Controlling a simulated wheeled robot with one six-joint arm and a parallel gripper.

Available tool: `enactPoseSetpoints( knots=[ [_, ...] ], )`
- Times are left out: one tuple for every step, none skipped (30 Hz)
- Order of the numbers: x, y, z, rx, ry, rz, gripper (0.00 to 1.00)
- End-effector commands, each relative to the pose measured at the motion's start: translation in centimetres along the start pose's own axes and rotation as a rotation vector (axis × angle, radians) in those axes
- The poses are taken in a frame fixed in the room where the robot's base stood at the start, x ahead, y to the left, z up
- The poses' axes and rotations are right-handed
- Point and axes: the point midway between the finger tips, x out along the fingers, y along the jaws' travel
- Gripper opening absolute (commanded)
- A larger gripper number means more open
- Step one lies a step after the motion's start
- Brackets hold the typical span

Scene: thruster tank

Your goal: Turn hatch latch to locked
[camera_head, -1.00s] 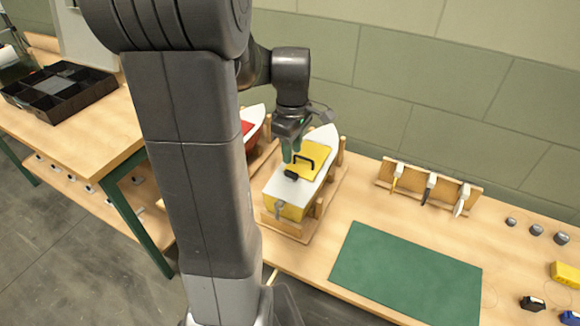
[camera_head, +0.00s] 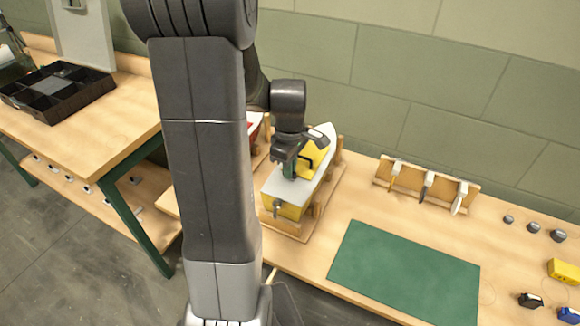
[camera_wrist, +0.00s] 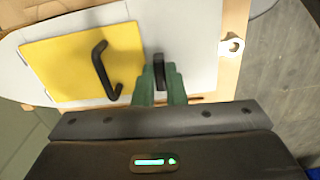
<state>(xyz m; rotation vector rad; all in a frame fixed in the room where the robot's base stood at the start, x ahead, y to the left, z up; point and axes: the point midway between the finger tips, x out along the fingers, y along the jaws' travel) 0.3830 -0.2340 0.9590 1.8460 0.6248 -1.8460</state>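The yellow hatch (camera_wrist: 75,60) with its black handle (camera_wrist: 101,70) lies on the pale deck of a yellow-hulled boat (camera_head: 285,209). The small black hatch latch (camera_wrist: 159,68) stands beside the hatch's edge, pointing along the fingers in the wrist view. My gripper (camera_wrist: 160,85) has its green fingers down on both sides of the latch, close against it with no clear gap. In the head view my gripper (camera_head: 289,171) is low over the deck, and its fingers hide the latch there.
The boat sits in a wooden cradle (camera_head: 322,213), with a red boat (camera_head: 254,124) to its left, partly behind my arm. A tool rack (camera_head: 428,184), green mat (camera_head: 405,272) and small parts lie to the right. A black tray (camera_head: 58,90) is on the left bench.

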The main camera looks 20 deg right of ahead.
Motion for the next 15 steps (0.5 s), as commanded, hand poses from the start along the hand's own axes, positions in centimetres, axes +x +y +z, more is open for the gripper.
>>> enactPoseSetpoints(
  knots=[
    [-0.02, 0.01, 0.00, 0.000, 0.000, 0.000, 0.00],
    [-0.02, 0.01, 0.00, 0.000, 0.000, 0.000, 0.00],
    [-0.02, 0.02, 0.00, 0.001, 0.000, 0.001, 0.00],
    [-0.02, 0.02, 0.00, 0.002, 0.000, 0.000, 0.00],
    [-0.02, 0.02, 0.00, 0.004, 0.000, 0.000, 0.00],
    [-0.03, 0.02, 0.00, 0.008, 0.000, 0.001, 0.00],
    [-0.03, 0.03, -0.01, 0.013, 0.000, 0.001, 0.00],
    [-0.03, 0.04, 0.00, 0.019, 0.000, 0.001, 0.00],
    [-0.02, 0.05, 0.00, 0.030, 0.000, 0.001, 0.00],
    [-0.02, 0.05, 0.00, 0.038, 0.000, 0.001, 0.00],
    [-0.02, 0.07, 0.00, 0.050, 0.000, 0.001, 0.00],
    [-0.02, 0.08, 0.00, 0.068, 0.000, 0.001, 0.00],
    [-0.02, 0.09, 0.00, 0.083, 0.000, 0.001, 0.00],
    [-0.02, 0.11, 0.00, 0.100, 0.000, 0.001, 0.00],
    [-0.02, 0.13, 0.01, 0.125, 0.000, 0.001, 0.00]
  ],
)
